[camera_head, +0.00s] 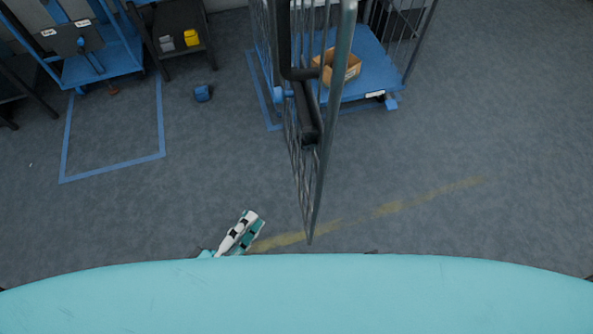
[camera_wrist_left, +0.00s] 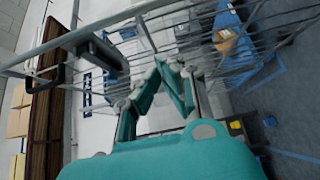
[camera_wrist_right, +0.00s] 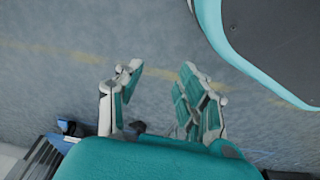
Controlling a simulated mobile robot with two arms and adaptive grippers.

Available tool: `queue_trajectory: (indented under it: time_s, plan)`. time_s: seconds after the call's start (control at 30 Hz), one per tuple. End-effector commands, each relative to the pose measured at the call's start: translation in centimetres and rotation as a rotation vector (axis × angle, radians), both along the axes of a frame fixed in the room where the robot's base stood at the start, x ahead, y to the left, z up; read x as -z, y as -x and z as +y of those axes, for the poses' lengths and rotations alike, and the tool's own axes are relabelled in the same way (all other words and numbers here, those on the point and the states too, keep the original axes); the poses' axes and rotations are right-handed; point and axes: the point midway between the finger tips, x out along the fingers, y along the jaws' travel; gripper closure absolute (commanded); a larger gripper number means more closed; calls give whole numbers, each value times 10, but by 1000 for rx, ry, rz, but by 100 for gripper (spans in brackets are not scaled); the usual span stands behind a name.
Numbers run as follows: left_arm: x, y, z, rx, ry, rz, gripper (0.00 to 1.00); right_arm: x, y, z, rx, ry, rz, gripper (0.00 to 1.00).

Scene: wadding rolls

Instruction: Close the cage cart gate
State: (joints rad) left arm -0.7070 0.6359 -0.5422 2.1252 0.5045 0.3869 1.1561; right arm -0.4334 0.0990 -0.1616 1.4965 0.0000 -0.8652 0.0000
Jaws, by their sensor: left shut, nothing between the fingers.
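The cage cart (camera_head: 368,62) stands at the top centre of the head view, with a blue base and metal bars. Its gate (camera_head: 323,150) is open, swung out from the cart towards me and seen nearly edge-on. A black bar (camera_head: 297,72) shows on the gate. My left gripper (camera_head: 250,222) is left of the gate's near end, shut and empty. In the left wrist view its fingers (camera_wrist_left: 166,72) overlap the gate bars (camera_wrist_left: 90,40); I cannot tell whether they touch. My right gripper (camera_wrist_right: 161,84) is open and empty over the floor in the right wrist view.
A cardboard box (camera_head: 337,66) sits on the cart base. Floor right of the gate is clear.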

Motion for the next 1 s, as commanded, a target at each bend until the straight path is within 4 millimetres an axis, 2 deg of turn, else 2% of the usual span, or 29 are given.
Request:
queue_trajectory:
  time_s: [0.5, 0.7, 1.0]
  plan:
    - [-1, -82, -58, -3, 4, -8, 100, -11, -9, 1, 1, -2, -14, 62]
    - [0, -84, -86, -2, 1, -5, 100, -14, -11, 2, 2, -2, -13, 62]
    - [0, -85, -95, -2, -2, -6, 100, -18, -14, 2, 2, -4, -22, 62]
